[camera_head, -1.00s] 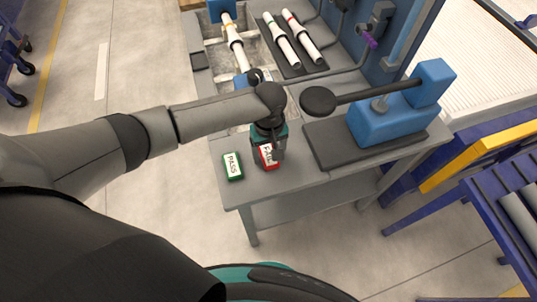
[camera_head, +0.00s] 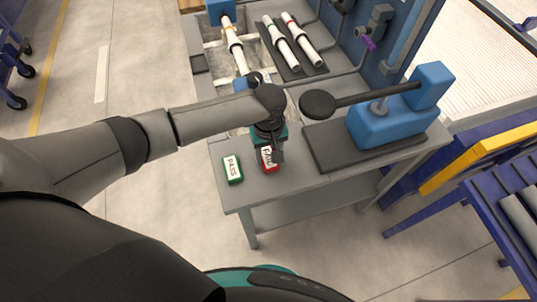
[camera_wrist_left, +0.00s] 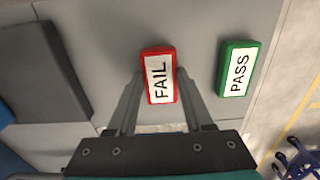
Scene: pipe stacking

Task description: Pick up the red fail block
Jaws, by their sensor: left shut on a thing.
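The red fail block (camera_head: 268,160), with a white FAIL label, is at the front of the grey workbench. It also shows in the left wrist view (camera_wrist_left: 159,75), between the fingers of my left gripper (camera_wrist_left: 158,88). In the head view my left gripper (camera_head: 271,155) reaches down over the block and hides part of it. The gripper is shut on the block's sides. I cannot tell whether the block is clear of the bench top. My right gripper is not in view.
A green PASS block (camera_head: 233,169) lies just left of the red one. A blue device with a dark arm (camera_head: 378,118) stands on a dark plate to the right. White pipes (camera_head: 280,42) lie on a dark mat at the back.

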